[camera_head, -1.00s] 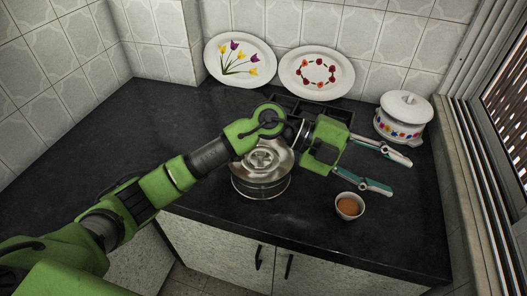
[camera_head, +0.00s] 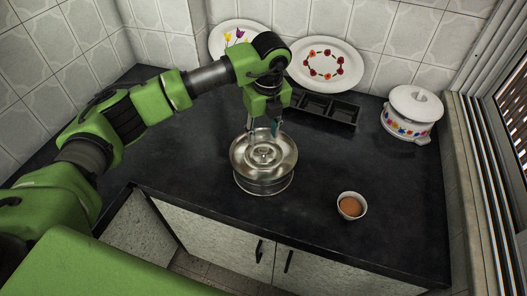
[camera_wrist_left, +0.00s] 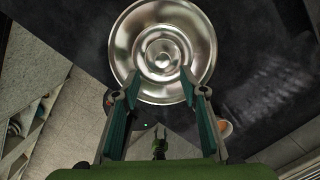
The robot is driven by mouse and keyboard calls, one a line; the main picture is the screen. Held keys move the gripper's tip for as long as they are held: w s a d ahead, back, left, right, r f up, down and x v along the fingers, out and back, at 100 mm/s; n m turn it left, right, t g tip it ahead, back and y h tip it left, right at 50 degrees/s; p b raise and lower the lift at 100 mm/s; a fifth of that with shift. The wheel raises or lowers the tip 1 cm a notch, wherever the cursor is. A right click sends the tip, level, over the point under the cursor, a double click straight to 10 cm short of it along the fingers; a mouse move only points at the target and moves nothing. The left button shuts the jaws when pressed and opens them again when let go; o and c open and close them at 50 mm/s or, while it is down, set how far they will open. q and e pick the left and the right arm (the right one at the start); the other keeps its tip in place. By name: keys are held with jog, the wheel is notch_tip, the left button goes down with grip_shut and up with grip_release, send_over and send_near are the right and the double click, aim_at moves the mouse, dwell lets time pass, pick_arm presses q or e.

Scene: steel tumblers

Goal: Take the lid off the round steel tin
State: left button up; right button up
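The round steel tin (camera_head: 263,184) stands on the dark counter with its shiny lid (camera_head: 280,158) on top. The lid has raised rings and a central knob, and fills the upper middle of the left wrist view (camera_wrist_left: 128,32). My left gripper (camera_head: 263,130) points down over the tin's back half. Its two fingers are spread apart with nothing between them, and in the left wrist view the tips (camera_wrist_left: 160,74) lie on either side of the knob. I cannot tell whether they touch the lid. My right gripper (camera_wrist_left: 160,132) shows small and low in the left wrist view, its prongs apart.
A small bowl of orange-brown content (camera_head: 351,206) stands right of the tin. A white lidded pot (camera_head: 411,113) is at the back right. A black divided tray (camera_head: 335,110) and two decorated plates (camera_head: 325,64) are behind. The counter's front edge is close to the tin.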

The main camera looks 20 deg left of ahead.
aim_at(264, 149)
pick_arm(q)
jog(key=shift+w+f, duration=0.1)
jog(key=shift+f, duration=0.7)
jog(key=shift+f+p, duration=0.65)
jog(key=shift+p, duration=0.05)
jog(key=f, duration=0.1)
jog(key=f+p, duration=0.1)
jog(key=f, duration=0.1)
jog(key=shift+w+a+f, duration=0.1)
jog(key=shift+w+f, duration=0.15)
jog(key=shift+w, duration=0.05)
jog(key=shift+f, duration=0.3)
jog(key=shift+w, duration=0.1)
grip_shut()
